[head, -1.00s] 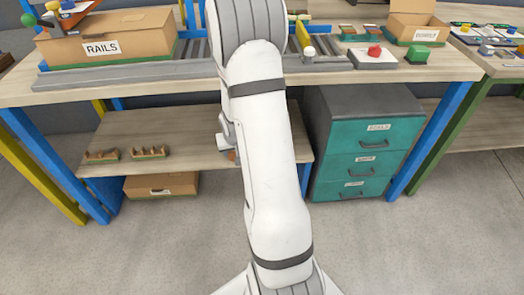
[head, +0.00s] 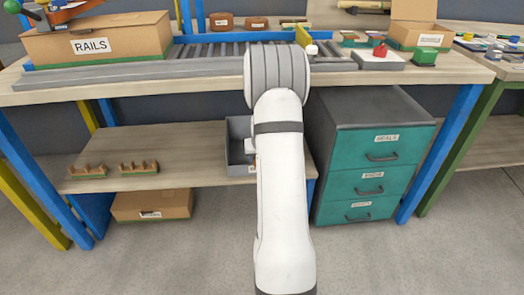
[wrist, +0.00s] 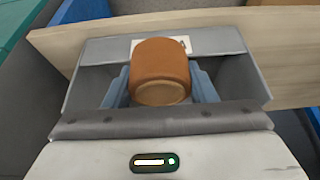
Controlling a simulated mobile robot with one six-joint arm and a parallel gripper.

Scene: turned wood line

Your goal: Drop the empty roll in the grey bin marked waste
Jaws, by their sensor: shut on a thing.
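A brown cylindrical roll (wrist: 160,72) is between the two blue-grey fingers of my gripper (wrist: 160,86), which is shut on it. In the wrist view the roll appears over a grey bin (wrist: 228,40) with a white label on its far wall. The roll hides part of the label, so I cannot read it. In the head view the grey bin (head: 238,128) stands on the lower shelf, partly hidden behind my arm. My gripper is mostly hidden there too. I cannot tell how far the roll is above the bin floor.
A teal drawer cabinet (head: 370,165) stands right of the bin. The lower shelf (head: 170,140) is mostly free left of it, with small wooden racks (head: 138,167) farther left. The workbench top (head: 130,83) with a roller conveyor (head: 210,50) is above.

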